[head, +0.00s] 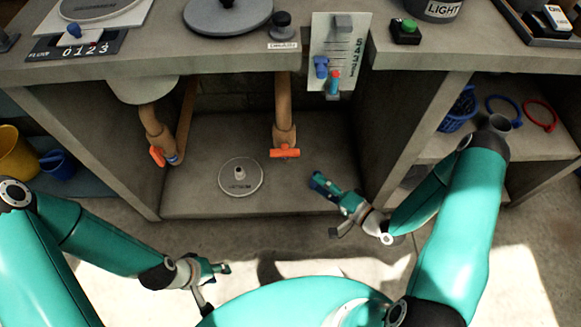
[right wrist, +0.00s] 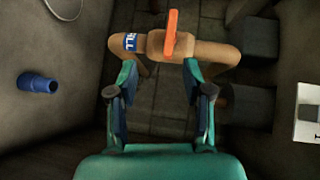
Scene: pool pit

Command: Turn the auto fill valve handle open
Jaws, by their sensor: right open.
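Two brown pipes under the counter carry orange valve handles: a left handle (head: 157,156), beside a blue band, and a middle handle (head: 285,152). In the right wrist view an orange handle (right wrist: 171,34) stands crosswise on a brown pipe with a blue lettered band (right wrist: 130,42). I cannot tell for sure which of the two it is. My right gripper (head: 327,206) is open and empty, low in front of the cabinet. Its fingers (right wrist: 160,76) show empty space between them, with the handle beyond their tips. My left gripper (head: 214,286) is low at the front, apart from both handles.
A round grey lid (head: 240,179) lies on the cabinet floor. The right shelf holds a blue basket (head: 458,110) and rings. Yellow (head: 16,152) and blue buckets stand at the left. Cabinet walls bound the opening.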

